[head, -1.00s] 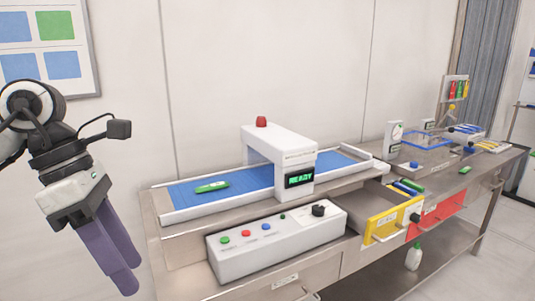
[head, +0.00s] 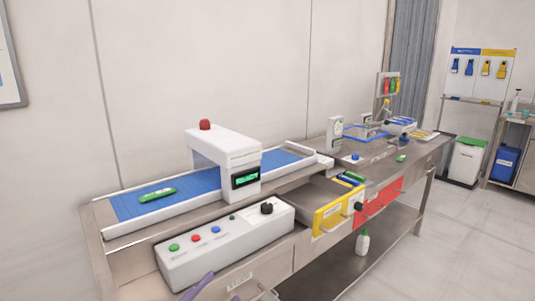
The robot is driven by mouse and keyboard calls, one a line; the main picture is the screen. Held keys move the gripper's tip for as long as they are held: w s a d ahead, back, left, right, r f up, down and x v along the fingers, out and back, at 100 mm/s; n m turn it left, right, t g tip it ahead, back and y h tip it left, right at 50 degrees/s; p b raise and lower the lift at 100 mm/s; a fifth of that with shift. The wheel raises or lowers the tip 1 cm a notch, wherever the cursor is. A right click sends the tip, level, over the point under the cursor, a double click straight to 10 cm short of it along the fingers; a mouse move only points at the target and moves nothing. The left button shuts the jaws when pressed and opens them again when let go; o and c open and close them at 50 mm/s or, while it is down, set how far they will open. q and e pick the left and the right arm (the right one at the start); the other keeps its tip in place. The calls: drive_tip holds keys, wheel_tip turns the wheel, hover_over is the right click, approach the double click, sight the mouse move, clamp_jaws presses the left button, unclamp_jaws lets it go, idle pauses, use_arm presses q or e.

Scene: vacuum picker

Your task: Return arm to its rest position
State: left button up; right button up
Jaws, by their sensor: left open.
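Only a purple finger of my left gripper (head: 197,287) shows, at the bottom edge in front of the control box; the rest of it is out of frame. I see nothing held at that fingertip. My right gripper is not in view. A green device (head: 157,194) lies on the blue conveyor belt (head: 215,182), left of the white scanner arch (head: 224,150). The arch has a red lamp on top and a green display reading READY.
The control box (head: 225,245) with coloured buttons and a dark knob sits along the bench front. A yellow-fronted drawer (head: 332,213) stands open beside a red-fronted drawer (head: 378,200). A white bottle (head: 362,242) stands on the lower shelf.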

use_arm(q)
drive_tip(key=s+a+f+n+g+y, duration=0.1)
drive_tip(key=s+a+f+n+y, duration=0.2)
drive_tip(key=f, duration=0.4)
drive_tip(key=a+f+n+y, duration=0.1)
drive_tip(key=f+n+y, duration=0.25)
drive_tip(key=f, duration=0.25)
drive_tip(key=s+a+f+n+g+y, duration=0.3)
drive_tip(key=s+f+n+g, duration=0.4)
drive_tip(key=s+f, duration=1)
wheel_tip(320, 180, down, 2)
drive_tip(key=shift+s+f, duration=0.1)
drive_tip(key=shift+s, duration=0.1)
